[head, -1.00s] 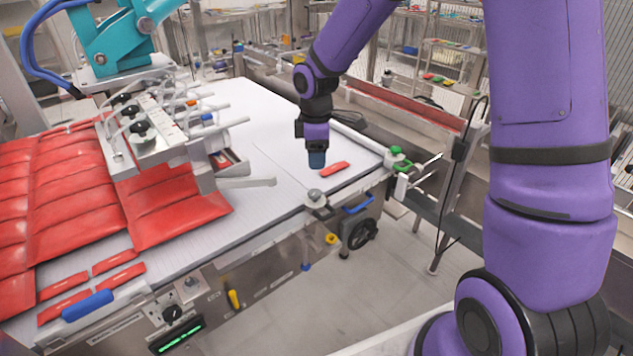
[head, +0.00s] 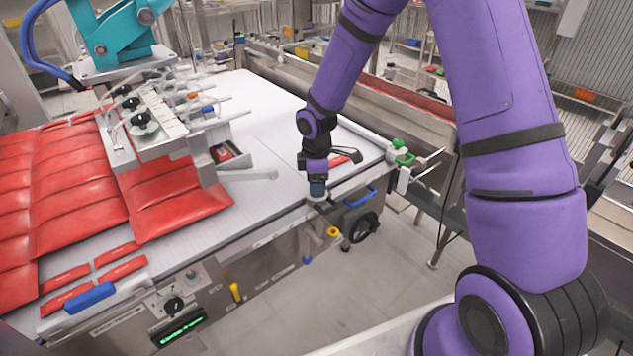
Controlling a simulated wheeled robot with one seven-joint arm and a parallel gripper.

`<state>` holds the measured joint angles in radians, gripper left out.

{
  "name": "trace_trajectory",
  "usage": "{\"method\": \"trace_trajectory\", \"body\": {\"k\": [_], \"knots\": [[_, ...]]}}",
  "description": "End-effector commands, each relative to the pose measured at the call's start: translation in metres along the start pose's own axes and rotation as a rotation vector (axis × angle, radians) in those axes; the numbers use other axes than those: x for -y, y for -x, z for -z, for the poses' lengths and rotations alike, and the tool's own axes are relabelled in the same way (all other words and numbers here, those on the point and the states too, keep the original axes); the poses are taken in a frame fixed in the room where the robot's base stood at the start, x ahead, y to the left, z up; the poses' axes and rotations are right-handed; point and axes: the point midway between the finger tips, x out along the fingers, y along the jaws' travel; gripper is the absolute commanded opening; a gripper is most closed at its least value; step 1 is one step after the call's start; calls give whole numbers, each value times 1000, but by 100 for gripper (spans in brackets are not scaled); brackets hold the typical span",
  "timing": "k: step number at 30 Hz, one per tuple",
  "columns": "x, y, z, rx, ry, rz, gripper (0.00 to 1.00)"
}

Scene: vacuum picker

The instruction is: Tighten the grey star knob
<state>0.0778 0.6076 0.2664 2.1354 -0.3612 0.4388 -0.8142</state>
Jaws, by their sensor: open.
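The grey star knob (head: 319,200) sits at the near edge of the white conveyor belt (head: 262,115), toward its right end. Most of it is hidden under my gripper. My gripper (head: 318,194) points straight down right over the knob, its dark blue-grey tip at the knob's top. The jaws are open; at this size I cannot tell whether the fingers touch the knob or reach around it.
Red packets (head: 70,180) cover the belt's left part under a teal picker arm (head: 115,35). A loose red packet (head: 345,157) lies just behind my gripper. A blue handle (head: 360,197), a black handwheel (head: 362,229) and a green clamp (head: 402,153) are close on the right.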

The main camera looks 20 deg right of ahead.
Motion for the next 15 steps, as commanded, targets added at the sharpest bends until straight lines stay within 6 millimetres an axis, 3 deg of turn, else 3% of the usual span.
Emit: {"method": "trace_trajectory", "body": {"k": [9,15], "knots": [[0,-2,0,0,0,0,65],[0,-2,0,0,0,0,19]]}}
